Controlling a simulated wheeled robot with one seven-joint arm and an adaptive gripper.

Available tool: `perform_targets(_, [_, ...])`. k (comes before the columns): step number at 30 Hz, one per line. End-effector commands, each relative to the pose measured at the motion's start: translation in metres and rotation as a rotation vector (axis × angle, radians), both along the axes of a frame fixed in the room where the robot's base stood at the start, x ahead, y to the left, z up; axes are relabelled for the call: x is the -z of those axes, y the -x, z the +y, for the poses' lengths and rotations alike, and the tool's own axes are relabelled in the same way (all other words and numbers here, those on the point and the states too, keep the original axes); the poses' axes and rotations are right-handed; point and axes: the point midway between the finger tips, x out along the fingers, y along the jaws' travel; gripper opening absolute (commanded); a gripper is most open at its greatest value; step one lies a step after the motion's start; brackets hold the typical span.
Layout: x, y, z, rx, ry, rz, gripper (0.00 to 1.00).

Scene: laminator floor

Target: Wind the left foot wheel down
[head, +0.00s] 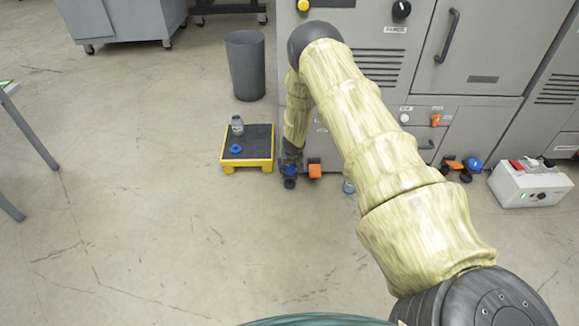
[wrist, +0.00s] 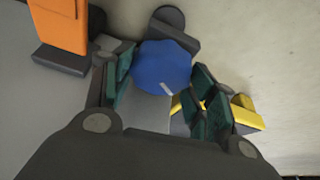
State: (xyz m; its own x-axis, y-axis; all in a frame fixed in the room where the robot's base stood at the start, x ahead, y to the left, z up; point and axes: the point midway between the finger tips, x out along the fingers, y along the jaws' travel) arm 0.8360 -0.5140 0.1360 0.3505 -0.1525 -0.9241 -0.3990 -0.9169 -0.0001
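The left foot wheel is a blue knob (wrist: 162,68) with a small pale mark, low at the left front corner of the grey machine (head: 375,60). In the wrist view it lies between the two fingers of my gripper (wrist: 165,85), which have dark teal pads. The pads come right up to its sides; I cannot tell whether they press on it. In the head view my gripper (head: 290,165) points down at the machine's foot and partly hides the blue wheel. A dark round foot (wrist: 168,18) shows beside the wheel in the wrist view.
An orange block (head: 315,168) is right beside my gripper. A white box (head: 530,187) sits right.

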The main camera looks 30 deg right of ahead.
Motion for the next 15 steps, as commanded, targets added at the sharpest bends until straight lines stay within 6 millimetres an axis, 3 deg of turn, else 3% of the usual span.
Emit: perform_targets(15, [-0.0029,0.001,-0.0003,0.132,0.003,0.005,0.33])
